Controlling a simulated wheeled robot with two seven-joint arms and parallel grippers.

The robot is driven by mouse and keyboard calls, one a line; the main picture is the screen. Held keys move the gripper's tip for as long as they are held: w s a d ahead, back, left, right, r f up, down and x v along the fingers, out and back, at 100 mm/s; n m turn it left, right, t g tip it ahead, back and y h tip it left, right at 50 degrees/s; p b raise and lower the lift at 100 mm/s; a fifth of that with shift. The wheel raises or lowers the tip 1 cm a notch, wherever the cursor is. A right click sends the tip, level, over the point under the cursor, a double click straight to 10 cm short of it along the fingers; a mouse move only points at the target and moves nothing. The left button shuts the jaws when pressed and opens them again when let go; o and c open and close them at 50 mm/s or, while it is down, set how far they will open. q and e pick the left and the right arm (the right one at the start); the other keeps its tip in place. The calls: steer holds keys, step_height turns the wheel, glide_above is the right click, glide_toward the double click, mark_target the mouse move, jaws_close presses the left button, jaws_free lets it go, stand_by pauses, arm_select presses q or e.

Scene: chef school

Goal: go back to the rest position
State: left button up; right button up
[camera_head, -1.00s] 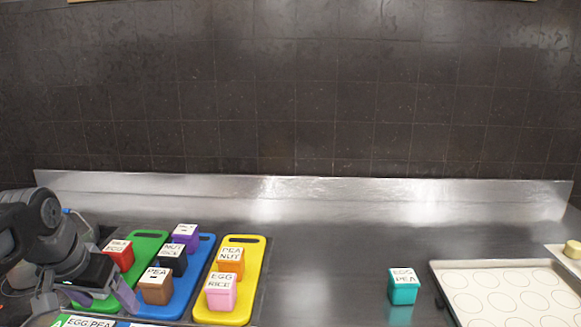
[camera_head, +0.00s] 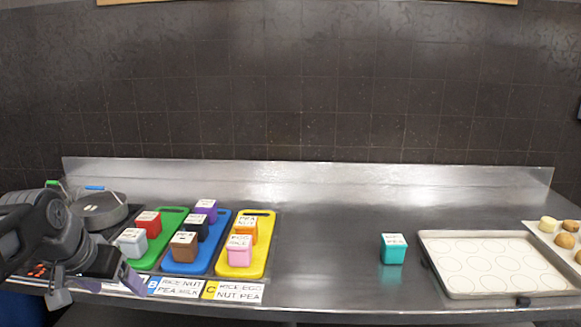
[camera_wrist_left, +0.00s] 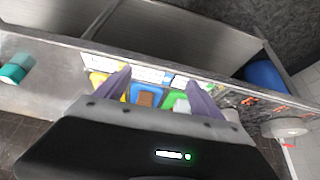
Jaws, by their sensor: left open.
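My left gripper (camera_head: 106,288) is at the lower left in the head view, in front of the counter's left part. It is open and empty. In the left wrist view its two purple fingers (camera_wrist_left: 163,90) stand apart, with cutting boards seen between and below them. The green (camera_head: 160,228), blue (camera_head: 212,258) and yellow (camera_head: 254,262) boards carry small labelled boxes, among them a white box (camera_head: 131,242), a red box (camera_head: 148,223) and a pink box (camera_head: 239,251). My right gripper is in neither view.
A teal box (camera_head: 393,249) stands alone right of centre on the steel counter. A baking tray (camera_head: 432,262) lies to its right, with a tray of round pastries (camera_head: 566,240) beyond. A round grey pan-like item (camera_head: 100,211) sits at the back left. The counter between yellow board and teal box is clear.

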arm_select(q)
steer(key=w+d+f+t+h, duration=0.1)
steer(key=w+d+f+t, duration=0.1)
steer(key=w+d+f, duration=0.55)
steer(key=d+f+n+h, duration=0.1)
steer(key=d+f, duration=0.2)
steer(key=f, duration=0.6)
steer(key=d+f, duration=0.4)
steer(key=f, duration=0.5)
steer(key=s+d+f+g+h, duration=0.1)
steer(key=s+d+f, duration=0.35)
steer(key=f, duration=0.35)
steer(key=s+d+f+g, duration=0.2)
steer(key=s+d+f, duration=0.2)
steer(key=s+f, duration=0.25)
steer(key=s+d+f+g, duration=0.1)
steer(key=s+d+f, duration=0.1)
steer(key=s, duration=0.3)
steer(key=s+d+f+g+h, duration=0.1)
steer(key=s+d+f, duration=0.1)
steer(key=s+f, duration=0.3)
steer(key=s+d+f+g, duration=0.2)
steer(key=s+d+f, duration=0.1)
steer(key=s, duration=0.3)
steer(key=shift+s+f, duration=0.15)
steer(key=shift+s, duration=0.15)
